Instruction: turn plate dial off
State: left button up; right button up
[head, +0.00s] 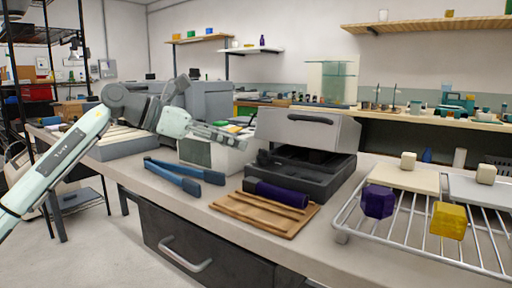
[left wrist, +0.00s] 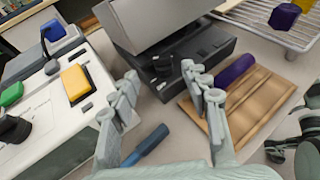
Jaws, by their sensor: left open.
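A dark grey machine (head: 330,172) with a raised light-grey lid (head: 308,131) stands on the bench. A dark round knob (left wrist: 163,66), which looks like the dial, sits at its front left corner; in the head view it is small and dark (head: 265,157). I cannot read its setting. My left gripper (head: 232,137) is in front of the machine at its left, fingers pointing toward it. In the left wrist view its fingers (left wrist: 162,87) are spread apart and empty, with the knob beyond the gap, apart from the tips.
A white box with coloured buttons (left wrist: 47,97) stands left of the machine. Blue tongs (head: 186,176) lie in front. A wooden board (head: 235,209) with a purple cylinder (head: 276,193) lies at the front. A wire rack (head: 400,238) with blocks stands at right.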

aim_at(262, 149)
pick_arm(q)
jog(key=x, duration=0.6)
jog(key=shift+d+f, duration=0.15)
jog(key=shift+d, duration=0.2)
grip_shut()
